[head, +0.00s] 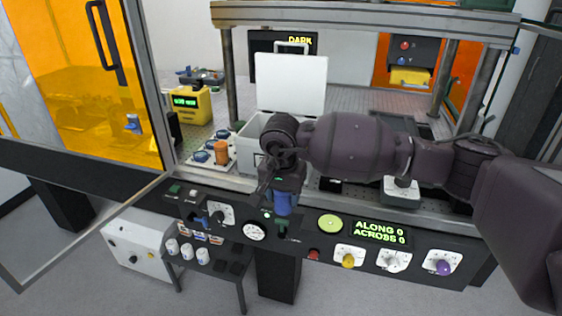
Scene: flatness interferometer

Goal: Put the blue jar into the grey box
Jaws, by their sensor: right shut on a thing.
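The blue jar (284,204) is in my right gripper (283,193), whose arm comes in from the right. The gripper points down and is shut on the jar, in front of the bench edge and over the control panel in the picture. The gripper hides the jar's upper part. The grey box (249,128) stands on the bench behind the gripper, with its pale lid (291,84) raised. My right wrist and forearm cover much of the box's front and right side, and its inside is mostly hidden. My left gripper is not in view.
A tray (231,160) with blue-topped jars and an orange jar (221,152) stands left of the box. A yellow instrument (190,106) stands farther left. A frame post (228,75) rises nearby. An orange-glazed door (85,80) stands open at left.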

